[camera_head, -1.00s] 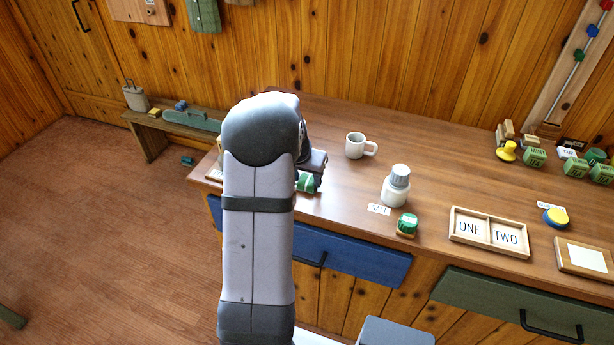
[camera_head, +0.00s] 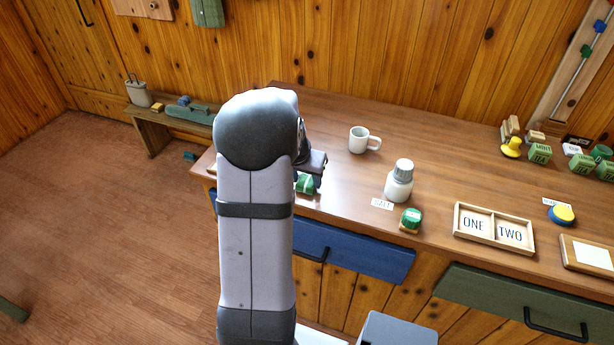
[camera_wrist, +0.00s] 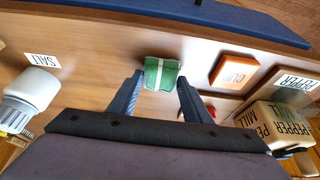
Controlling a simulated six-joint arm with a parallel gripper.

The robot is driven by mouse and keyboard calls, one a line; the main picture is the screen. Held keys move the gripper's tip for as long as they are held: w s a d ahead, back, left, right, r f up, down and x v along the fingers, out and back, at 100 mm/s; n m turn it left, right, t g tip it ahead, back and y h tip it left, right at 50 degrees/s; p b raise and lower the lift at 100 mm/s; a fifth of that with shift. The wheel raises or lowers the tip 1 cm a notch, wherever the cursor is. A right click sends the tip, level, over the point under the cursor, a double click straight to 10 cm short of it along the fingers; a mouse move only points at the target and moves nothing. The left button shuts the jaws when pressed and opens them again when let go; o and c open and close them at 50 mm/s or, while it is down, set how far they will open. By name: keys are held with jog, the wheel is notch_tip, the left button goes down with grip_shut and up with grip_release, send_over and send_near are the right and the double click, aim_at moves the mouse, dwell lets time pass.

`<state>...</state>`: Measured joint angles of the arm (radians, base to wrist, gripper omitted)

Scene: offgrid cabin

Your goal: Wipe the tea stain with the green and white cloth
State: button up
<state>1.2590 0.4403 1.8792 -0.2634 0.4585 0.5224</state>
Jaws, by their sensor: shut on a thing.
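The green and white cloth (camera_wrist: 161,74) is a small folded green piece with a white stripe. It sits between the fingertips of my gripper (camera_wrist: 158,92), which is shut on it. In the head view the cloth (camera_head: 305,184) shows below my gripper (camera_head: 312,178), close to the front edge of the wooden counter (camera_head: 345,200). I cannot tell whether the cloth touches the counter. No tea stain can be made out in either view; my arm and the cloth hide part of the counter.
A white mug (camera_head: 358,140) stands behind and right of my gripper. A white shaker (camera_head: 399,183), a green-topped block (camera_head: 410,219) and a ONE/TWO tray (camera_head: 494,228) lie further right. An orange CUP plate (camera_wrist: 233,70) and a PEPPER MILL box (camera_wrist: 272,125) are near the cloth in the wrist view.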

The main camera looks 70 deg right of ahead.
jog(key=shift+a+f, duration=0.2)
jog(key=shift+a, duration=0.3)
jog(key=shift+d+r, duration=0.15)
jog(key=shift+d, duration=0.15)
jog(key=shift+d, duration=0.75)
jog(key=shift+d, duration=0.15)
jog(key=shift+d+p, duration=0.5)
jog(key=shift+d, duration=0.3)
jog(key=shift+d, duration=0.1)
jog(key=shift+d+p, duration=0.35)
jog(key=shift+d, duration=0.55)
jog(key=shift+d, duration=0.15)
